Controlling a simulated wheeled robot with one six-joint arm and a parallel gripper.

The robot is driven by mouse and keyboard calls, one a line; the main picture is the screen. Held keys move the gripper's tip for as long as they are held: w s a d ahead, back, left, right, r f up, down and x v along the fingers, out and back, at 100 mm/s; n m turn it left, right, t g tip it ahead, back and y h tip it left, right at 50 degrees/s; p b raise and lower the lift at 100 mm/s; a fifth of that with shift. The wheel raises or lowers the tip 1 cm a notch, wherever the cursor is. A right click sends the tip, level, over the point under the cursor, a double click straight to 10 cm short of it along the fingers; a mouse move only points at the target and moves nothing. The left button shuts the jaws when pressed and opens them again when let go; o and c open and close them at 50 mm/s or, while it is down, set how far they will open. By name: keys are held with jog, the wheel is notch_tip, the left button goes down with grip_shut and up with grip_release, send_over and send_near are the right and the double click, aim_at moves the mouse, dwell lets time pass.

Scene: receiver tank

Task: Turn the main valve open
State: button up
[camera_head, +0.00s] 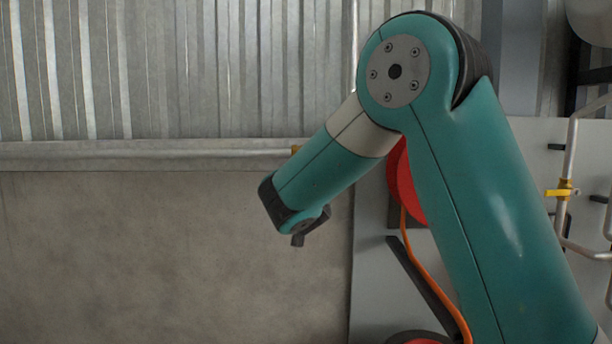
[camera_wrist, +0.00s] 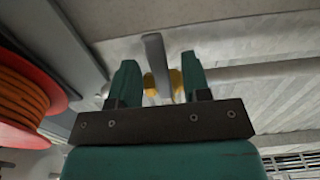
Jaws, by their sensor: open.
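In the wrist view a flat grey lever (camera_wrist: 155,55) stands between the fingers of my gripper (camera_wrist: 157,68). A yellow valve body (camera_wrist: 176,82) shows behind the lever, near the base of the fingers. My gripper is open, with one finger on each side of the lever. I cannot tell whether either finger touches it. In the head view a small yellow fitting (camera_head: 296,150) sits on the wall pipe, just left of my arm. My arm hides what lies to its right, and the fingers are not clearly seen there.
An orange hose on a red reel (camera_wrist: 28,95) is at the left of the wrist view; the red reel (camera_head: 402,185) is partly behind my arm in the head view. A second yellow valve (camera_head: 562,188) is on pipework at the right. A long pipe (camera_head: 150,153) runs along the wall.

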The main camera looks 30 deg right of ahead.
jog(key=shift+w+d, duration=0.4)
jog(key=shift+w, duration=0.15)
grip_shut()
